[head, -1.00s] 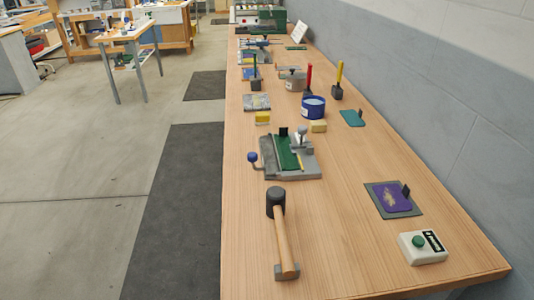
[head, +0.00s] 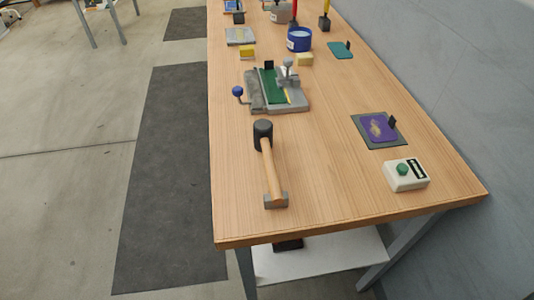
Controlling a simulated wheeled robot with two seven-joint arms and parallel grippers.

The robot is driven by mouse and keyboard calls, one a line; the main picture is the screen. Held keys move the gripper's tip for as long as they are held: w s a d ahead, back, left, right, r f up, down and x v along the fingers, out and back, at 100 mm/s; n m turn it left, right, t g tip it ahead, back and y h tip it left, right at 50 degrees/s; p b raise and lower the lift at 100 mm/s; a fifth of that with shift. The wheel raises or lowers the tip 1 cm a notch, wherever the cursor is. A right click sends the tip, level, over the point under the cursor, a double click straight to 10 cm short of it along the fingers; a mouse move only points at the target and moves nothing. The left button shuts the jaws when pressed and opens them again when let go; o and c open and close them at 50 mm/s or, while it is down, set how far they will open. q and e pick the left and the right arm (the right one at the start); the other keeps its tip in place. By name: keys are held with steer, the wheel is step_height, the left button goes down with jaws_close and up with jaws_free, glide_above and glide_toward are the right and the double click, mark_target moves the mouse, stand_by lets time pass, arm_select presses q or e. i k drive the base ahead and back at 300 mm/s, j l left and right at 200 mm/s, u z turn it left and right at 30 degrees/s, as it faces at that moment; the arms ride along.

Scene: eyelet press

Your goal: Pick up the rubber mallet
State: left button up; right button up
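The rubber mallet (head: 269,164) lies on the wooden bench near its front edge. Its black head (head: 263,134) points away from me, and its light wooden handle runs toward me to a small grey block (head: 276,200) at the handle's end. Nothing covers the mallet. Neither of my grippers shows in the head view.
The wooden bench (head: 330,150) also bears a grey and green press fixture (head: 275,90) beyond the mallet, a white box with a green button (head: 406,175) and a purple piece on a dark mat (head: 379,130) to the right. Wood around the mallet is clear. A wall borders the right.

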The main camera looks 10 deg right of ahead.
mark_target(263, 128)
steer(key=j, duration=1.9)
steer(key=i+z, duration=0.05)
steer(key=i, duration=0.05)
